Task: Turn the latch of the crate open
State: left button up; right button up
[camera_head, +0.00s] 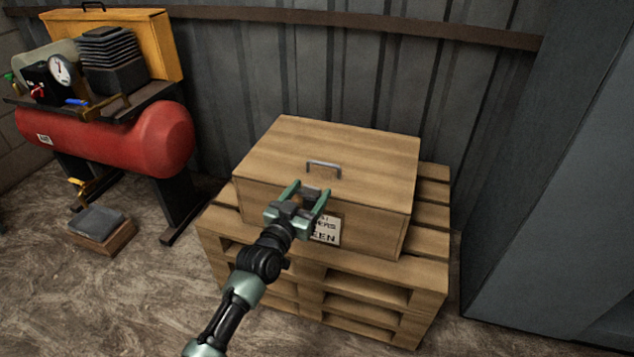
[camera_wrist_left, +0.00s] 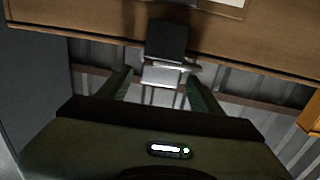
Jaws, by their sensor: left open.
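The wooden crate (camera_head: 340,150) sits closed on a pallet, with a metal handle (camera_head: 323,168) on its lid and a white label (camera_head: 326,230) on its front. My left gripper (camera_head: 309,190) is open at the crate's upper front edge, left of the label. In the left wrist view, the latch (camera_wrist_left: 168,42) shows as a dark plate with a shiny metal part below it, on the crate's front (camera_wrist_left: 90,20). The gripper's fingers (camera_wrist_left: 158,80) stand on either side of the metal part; I cannot tell whether they touch it. The right gripper is not in view.
The pallet (camera_head: 375,290) stands on a rough floor. A red compressor tank (camera_head: 130,138) is at the left, with a small block (camera_head: 100,225) on the floor below it. A grey panel (camera_head: 555,190) rises at the right. A corrugated wall (camera_head: 340,65) is behind.

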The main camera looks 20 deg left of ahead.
aim_at(311, 190)
pick_arm(q)
jog(key=w, duration=0.3)
jog(key=shift+w+d+f+b, duration=0.1)
jog(key=shift+w+d+b, duration=0.2)
jog(key=shift+w+b, duration=0.1)
jog(key=shift+w, duration=0.45)
jog(key=c, duration=1.4)
jog(key=y+p, duration=0.1)
jog(key=n+y+p, duration=0.1)
jog(key=p, duration=0.1)
jog(key=shift+a+r+n, duration=0.15)
jog(key=shift+r+n, duration=0.1)
jog(key=shift+n, duration=0.05)
jog(key=shift+f, duration=0.1)
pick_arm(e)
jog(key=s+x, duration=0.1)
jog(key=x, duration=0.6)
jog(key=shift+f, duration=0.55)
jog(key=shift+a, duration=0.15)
pick_arm(q)
jog(key=o, duration=1.4)
